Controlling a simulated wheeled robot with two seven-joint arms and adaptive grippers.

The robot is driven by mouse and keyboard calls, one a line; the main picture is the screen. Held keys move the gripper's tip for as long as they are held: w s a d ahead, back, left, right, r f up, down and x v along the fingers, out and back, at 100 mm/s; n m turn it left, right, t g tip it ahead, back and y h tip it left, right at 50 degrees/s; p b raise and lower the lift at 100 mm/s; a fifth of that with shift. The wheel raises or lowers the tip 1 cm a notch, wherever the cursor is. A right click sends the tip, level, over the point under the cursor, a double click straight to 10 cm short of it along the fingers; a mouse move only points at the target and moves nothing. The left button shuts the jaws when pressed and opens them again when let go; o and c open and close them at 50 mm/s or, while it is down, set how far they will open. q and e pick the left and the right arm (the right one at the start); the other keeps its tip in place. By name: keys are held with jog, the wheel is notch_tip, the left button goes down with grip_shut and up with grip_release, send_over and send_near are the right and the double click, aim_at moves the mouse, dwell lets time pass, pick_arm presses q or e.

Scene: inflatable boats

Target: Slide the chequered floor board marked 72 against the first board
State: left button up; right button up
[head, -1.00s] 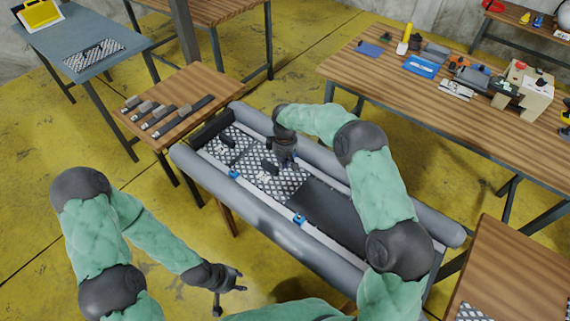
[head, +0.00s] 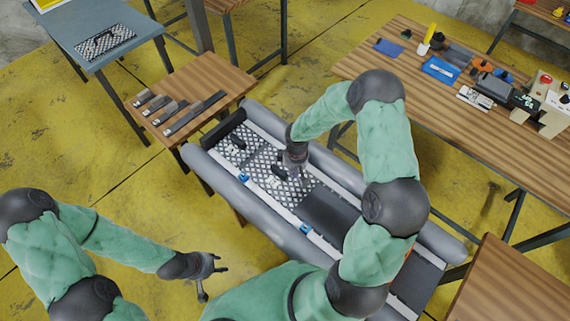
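The grey inflatable boat (head: 340,252) lies in the middle of the head view. Inside its far-left end is one chequered board (head: 232,139), with a second chequered board (head: 268,184) beside it toward the boat's middle. They look close together, but I cannot tell whether their edges touch. The number 72 is not readable. My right gripper (head: 294,176) points down at the second board near its far edge; its fingertips are too small to tell open or shut. My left gripper (head: 212,281) is open and empty over the floor, left of the boat.
A small wooden table (head: 190,90) with dark bars stands at the boat's far-left end. A blue-grey table (head: 95,45) holds another chequered board (head: 105,42). A long workbench (head: 440,105) with tools stands on the right. A dark panel (head: 330,215) lies inside the boat.

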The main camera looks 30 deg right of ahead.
aim_at(294, 188)
jog(key=shift+s+f+b, duration=0.1)
jog(key=shift+f+b, duration=0.3)
jog(key=shift+f, duration=0.2)
jog(key=shift+f+b, duration=2.75)
jog(key=shift+f, duration=1.1)
jog(key=shift+a, duration=0.15)
jog(key=shift+w+a, duration=0.1)
jog(key=shift+w, duration=0.3)
jog(key=shift+w+a, duration=0.3)
jog(key=shift+w, duration=0.35)
jog(key=shift+s+d+f, duration=0.15)
jog(key=shift+s+f, duration=0.1)
jog(key=shift+s, duration=0.5)
jog(key=shift+s+d, duration=0.15)
jog(key=shift+s, duration=0.35)
jog(key=shift+d+r+p, duration=0.1)
jog(key=shift+r+p, duration=0.2)
jog(key=shift+r, duration=0.3)
notch_tip(294, 188, up, 8)
jog(key=p, duration=0.5)
jog(key=shift+w+r, duration=0.2)
jog(key=shift+w, duration=0.15)
jog(key=shift+d, duration=0.1)
